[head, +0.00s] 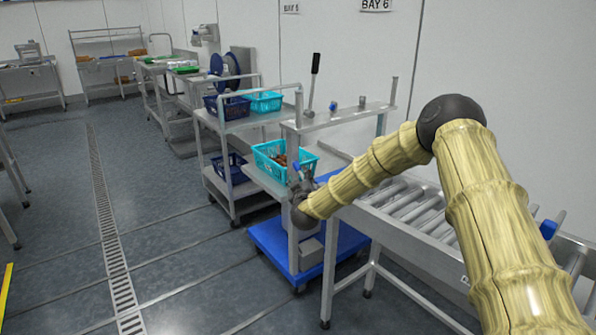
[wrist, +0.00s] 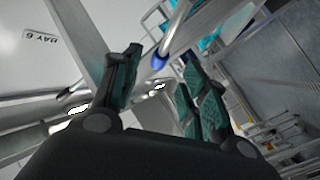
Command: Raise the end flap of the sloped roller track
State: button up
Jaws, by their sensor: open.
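The sloped roller track (head: 400,246) runs from the middle of the head view to the lower right, partly behind my arm. Its end flap cannot be made out clearly; my gripper and arm cover the track's near-left end. My gripper (head: 301,182) is at that end, beside the teal crate. In the wrist view my gripper (wrist: 161,62) is open, its two dark green padded fingers apart. A pale metal rod with a blue tip (wrist: 158,62) shows between the fingertips. I cannot tell whether it touches them or belongs to the flap.
A teal crate (head: 267,165) with brown contents stands on a stand with a blue base (head: 262,240), below a shelf with a black-handled lever (head: 314,78). A grey cart (head: 247,122) with crates stands behind. Open floor (head: 170,230) lies to the left.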

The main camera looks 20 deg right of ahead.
aim_at(298, 171)
jog(key=x, duration=0.8)
jog(key=shift+w, duration=0.3)
grip_shut()
